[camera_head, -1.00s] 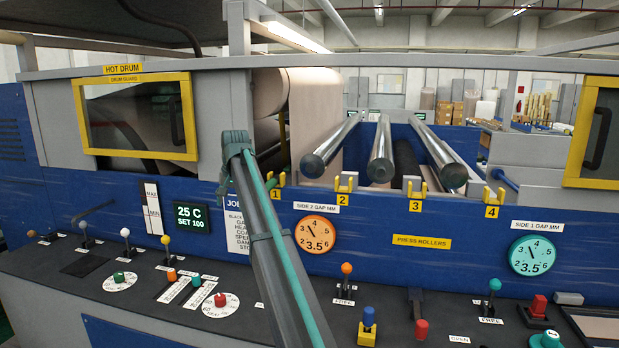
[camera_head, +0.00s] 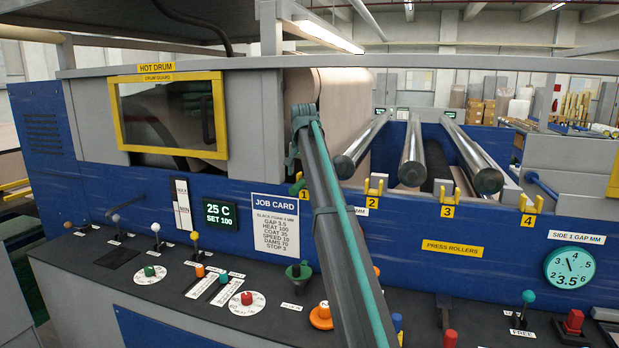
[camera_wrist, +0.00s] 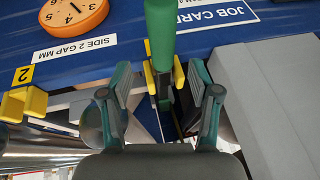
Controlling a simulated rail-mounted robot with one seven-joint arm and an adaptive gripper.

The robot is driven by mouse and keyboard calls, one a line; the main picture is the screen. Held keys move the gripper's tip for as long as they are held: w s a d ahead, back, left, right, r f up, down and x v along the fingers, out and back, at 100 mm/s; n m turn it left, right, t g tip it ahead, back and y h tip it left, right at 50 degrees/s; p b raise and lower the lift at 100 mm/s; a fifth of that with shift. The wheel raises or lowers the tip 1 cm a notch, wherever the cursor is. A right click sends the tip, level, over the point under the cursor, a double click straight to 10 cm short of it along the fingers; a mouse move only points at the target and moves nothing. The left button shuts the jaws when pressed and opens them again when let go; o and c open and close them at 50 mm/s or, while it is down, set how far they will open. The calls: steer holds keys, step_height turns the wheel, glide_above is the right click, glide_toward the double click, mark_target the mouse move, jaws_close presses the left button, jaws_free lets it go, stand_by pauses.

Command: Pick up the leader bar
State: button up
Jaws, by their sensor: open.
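A green handle (camera_wrist: 160,30) stands out from the yellow holder marked 1 (camera_wrist: 152,78) in the wrist view. It may be the end of the leader bar; no whole bar can be made out. My gripper (camera_wrist: 160,75) is open, with one finger on each side of the handle and holder line. I see gaps on both sides, so nothing appears gripped. In the head view the green handle (camera_head: 298,187) shows small at holder 1, just below the end of my arm. My gripper is mostly hidden there behind the arm.
Yellow holders 2 (camera_head: 373,187), 3 (camera_head: 447,193) and 4 (camera_head: 530,203) line the blue panel. Steel rollers (camera_head: 412,165) lie behind them. A job card (camera_head: 275,222) is left of my arm. The dark console (camera_head: 130,255) below carries levers and knobs.

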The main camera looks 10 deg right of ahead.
mark_target(299, 182)
steer(key=p+x, duration=0.1)
steer(key=x, duration=0.1)
steer(key=p+x, duration=0.1)
steer(key=x, duration=0.2)
steer(key=shift+s+a, duration=0.1)
steer(key=shift+a, duration=0.15)
jaws_close()
